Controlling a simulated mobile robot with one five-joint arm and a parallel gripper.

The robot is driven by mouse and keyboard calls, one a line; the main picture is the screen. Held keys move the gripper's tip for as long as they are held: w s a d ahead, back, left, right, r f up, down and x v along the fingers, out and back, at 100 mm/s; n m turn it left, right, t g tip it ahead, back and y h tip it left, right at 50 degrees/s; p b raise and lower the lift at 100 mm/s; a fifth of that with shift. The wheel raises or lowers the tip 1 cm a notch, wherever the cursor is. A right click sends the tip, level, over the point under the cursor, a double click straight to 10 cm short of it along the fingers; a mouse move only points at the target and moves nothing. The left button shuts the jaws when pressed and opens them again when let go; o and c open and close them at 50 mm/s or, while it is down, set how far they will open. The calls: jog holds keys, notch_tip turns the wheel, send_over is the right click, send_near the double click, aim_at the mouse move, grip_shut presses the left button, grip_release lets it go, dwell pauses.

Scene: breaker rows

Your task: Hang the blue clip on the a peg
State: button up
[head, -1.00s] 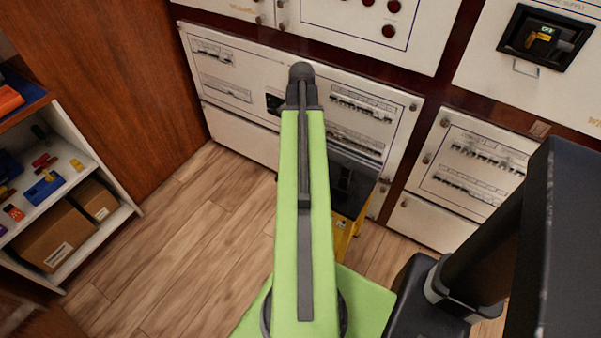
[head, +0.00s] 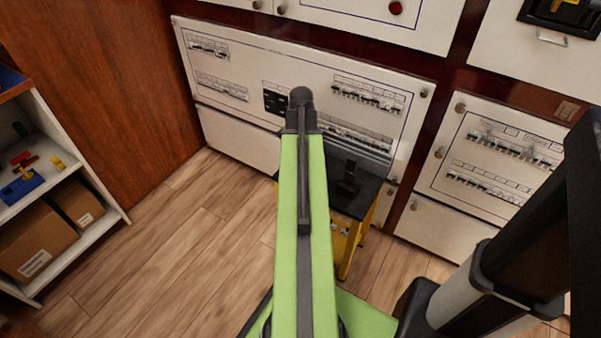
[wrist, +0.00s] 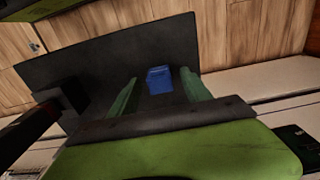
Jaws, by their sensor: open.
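The blue clip (wrist: 159,80) lies on a dark flat top (wrist: 100,60) in the wrist view. My gripper (wrist: 160,92) is open, with one green finger on either side of the clip and a gap between clip and fingers. I cannot tell how high the fingers are above the top. In the head view the dark top (head: 372,192) belongs to a yellow stand (head: 345,250) in front of the panels. My own arm hides the gripper and clip there. I cannot make out the a peg for certain.
A black upright piece (head: 349,178) stands on the dark top; a black block (wrist: 62,100) shows left of the fingers in the wrist view. White breaker panels (head: 230,65) rise behind the stand. A shelf with boxes (head: 35,240) is at left. Wooden floor (head: 180,240) is clear between.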

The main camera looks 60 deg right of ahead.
jog(key=shift+f, duration=0.35)
grip_shut()
jog(key=shift+r+p, duration=0.65)
jog(key=shift+p, duration=0.15)
jog(key=r+p, duration=0.4)
jog(key=shift+s, duration=0.2)
jog(key=s+d+r+p, duration=0.4)
jog(key=s+r+p, duration=0.1)
jog(key=s, duration=0.5)
jog(key=shift+s+r+p, duration=0.25)
jog(key=shift+r+p, duration=0.05)
jog(key=shift+p, duration=0.05)
